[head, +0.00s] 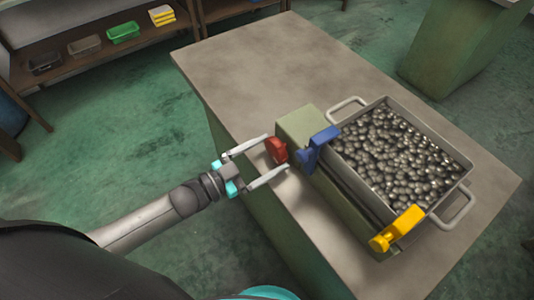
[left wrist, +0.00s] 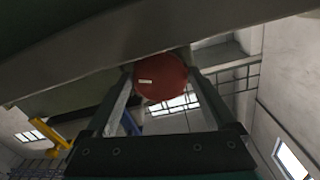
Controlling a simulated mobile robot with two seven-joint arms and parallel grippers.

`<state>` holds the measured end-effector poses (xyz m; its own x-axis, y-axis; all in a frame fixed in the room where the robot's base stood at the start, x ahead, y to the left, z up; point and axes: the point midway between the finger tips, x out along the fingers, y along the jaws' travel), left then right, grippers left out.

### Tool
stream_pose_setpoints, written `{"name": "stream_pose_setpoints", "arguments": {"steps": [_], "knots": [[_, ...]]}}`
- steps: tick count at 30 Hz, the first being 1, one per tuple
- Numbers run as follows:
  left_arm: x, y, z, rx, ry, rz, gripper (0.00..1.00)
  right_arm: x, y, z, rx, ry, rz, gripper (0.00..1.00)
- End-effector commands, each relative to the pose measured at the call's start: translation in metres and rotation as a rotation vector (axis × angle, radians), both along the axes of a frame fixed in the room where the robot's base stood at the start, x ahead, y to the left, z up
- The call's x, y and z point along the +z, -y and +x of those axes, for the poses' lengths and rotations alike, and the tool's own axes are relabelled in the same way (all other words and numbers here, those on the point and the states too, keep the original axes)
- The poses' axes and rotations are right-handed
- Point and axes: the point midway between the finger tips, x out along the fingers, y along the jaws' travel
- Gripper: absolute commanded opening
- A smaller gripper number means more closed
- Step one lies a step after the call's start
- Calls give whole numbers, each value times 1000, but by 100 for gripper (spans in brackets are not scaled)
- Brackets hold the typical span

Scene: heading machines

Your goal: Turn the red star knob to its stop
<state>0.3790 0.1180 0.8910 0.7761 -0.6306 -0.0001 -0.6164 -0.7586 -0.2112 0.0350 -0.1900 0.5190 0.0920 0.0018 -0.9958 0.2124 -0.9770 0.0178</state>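The red star knob (head: 277,150) sits on the left end face of a green block (head: 302,122) on the table. My left gripper (head: 278,152) is open, with one finger on each side of the knob. In the left wrist view the knob (left wrist: 160,77) shows as a red disc with a small white mark, between the tips of the open gripper (left wrist: 158,85). I cannot tell whether the fingers touch it. My right gripper is not in view.
A blue lever (head: 318,146) is right beside the knob, and a yellow handle (head: 398,230) is at the front. A metal tray (head: 345,118) full of shiny round parts stands behind. The table top (head: 250,55) is clear at the far left.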

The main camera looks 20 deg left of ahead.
Motion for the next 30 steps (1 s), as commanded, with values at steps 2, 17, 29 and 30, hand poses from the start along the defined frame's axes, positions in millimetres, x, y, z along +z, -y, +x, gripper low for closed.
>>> {"name": "stream_pose_setpoints", "arguments": {"steps": [2, 17, 29, 30], "knots": [[0, 0, 0, 0, 0, 0, 80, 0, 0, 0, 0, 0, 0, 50], [0, 0, 0, 0, 1, 2, 28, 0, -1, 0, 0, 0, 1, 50], [0, -1, 0, -1, 84, 109, 28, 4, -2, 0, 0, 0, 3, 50], [0, -1, 0, -1, 84, 108, 28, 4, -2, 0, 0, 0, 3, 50]]}}
